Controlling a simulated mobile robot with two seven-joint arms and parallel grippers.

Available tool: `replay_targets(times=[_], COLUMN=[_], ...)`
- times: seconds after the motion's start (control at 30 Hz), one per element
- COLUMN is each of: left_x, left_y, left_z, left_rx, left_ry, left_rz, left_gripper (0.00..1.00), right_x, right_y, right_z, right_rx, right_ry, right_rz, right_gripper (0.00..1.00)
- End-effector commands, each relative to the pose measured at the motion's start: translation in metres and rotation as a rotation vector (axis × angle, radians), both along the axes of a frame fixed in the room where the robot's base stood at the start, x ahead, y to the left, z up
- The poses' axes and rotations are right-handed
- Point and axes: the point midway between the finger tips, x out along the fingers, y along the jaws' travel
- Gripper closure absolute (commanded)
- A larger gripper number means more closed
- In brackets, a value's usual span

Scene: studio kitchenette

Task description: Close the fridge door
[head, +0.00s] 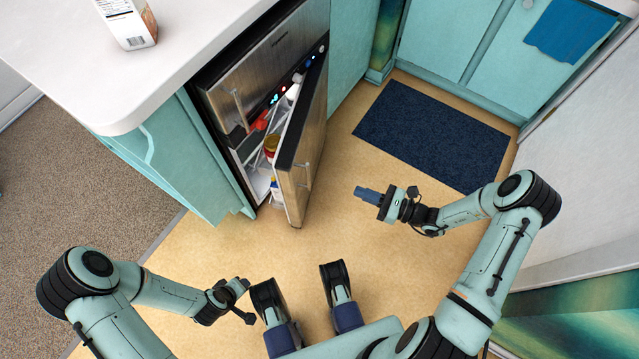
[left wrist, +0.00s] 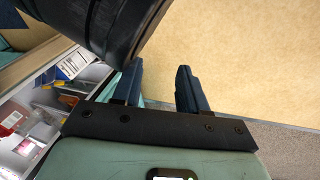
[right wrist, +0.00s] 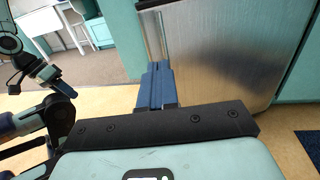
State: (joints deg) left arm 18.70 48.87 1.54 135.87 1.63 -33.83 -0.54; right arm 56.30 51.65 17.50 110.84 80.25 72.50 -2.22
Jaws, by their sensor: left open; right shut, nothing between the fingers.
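The fridge door (head: 311,130) is a steel panel on the fridge (head: 262,62) under the white counter. It stands partly open, and shelves with bottles and jars show in the gap. A bar handle (head: 305,177) is on its outer face. My right gripper (head: 366,194) is shut and empty, to the right of the door, with floor showing between them in the head view. In the right wrist view my shut fingers (right wrist: 155,75) point toward the steel door (right wrist: 225,50). My left gripper (left wrist: 159,72) is open and empty in the left wrist view; its fingers are hard to make out in the head view.
A carton (head: 128,22) stands on the white counter (head: 190,25). A dark blue mat (head: 433,135) lies on the floor right of the door. Teal cabinets (head: 465,45) with a blue towel (head: 570,30) stand at the back. The wooden floor (head: 240,245) near the door is clear.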

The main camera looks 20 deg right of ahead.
Motion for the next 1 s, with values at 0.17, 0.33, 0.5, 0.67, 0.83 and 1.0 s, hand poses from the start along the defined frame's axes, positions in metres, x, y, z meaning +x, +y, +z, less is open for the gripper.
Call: replay_targets(times=[0.17, 0.33, 0.5, 0.67, 0.83, 1.0], left_x=[-0.004, -0.017, -0.033, -0.049, -0.062, -0.067], left_y=[0.001, 0.004, 0.006, 0.008, 0.010, 0.010], left_z=[-0.006, -0.019, -0.034, -0.046, -0.055, -0.057], left_rx=[0.000, -0.001, -0.004, -0.007, -0.010, -0.011], left_ry=[0.014, 0.057, 0.113, 0.166, 0.209, 0.225], left_rz=[0.002, 0.005, 0.007, 0.011, 0.014, 0.016], left_gripper=[0.57, 0.57, 0.57, 0.57, 0.57, 0.57], right_x=[0.010, 0.032, 0.058, 0.078, 0.092, 0.097], right_y=[0.008, 0.032, 0.059, 0.080, 0.094, 0.098], right_z=[0.001, 0.000, 0.000, -0.001, 0.000, 0.001], right_rx=[0.000, 0.000, 0.000, -0.002, -0.003, -0.004], right_ry=[-0.016, -0.016, -0.015, -0.014, -0.014, -0.013], right_rz=[-0.012, -0.008, -0.007, -0.008, -0.009, -0.011], right_gripper=[1.00, 1.00, 1.00, 1.00, 1.00, 1.00])
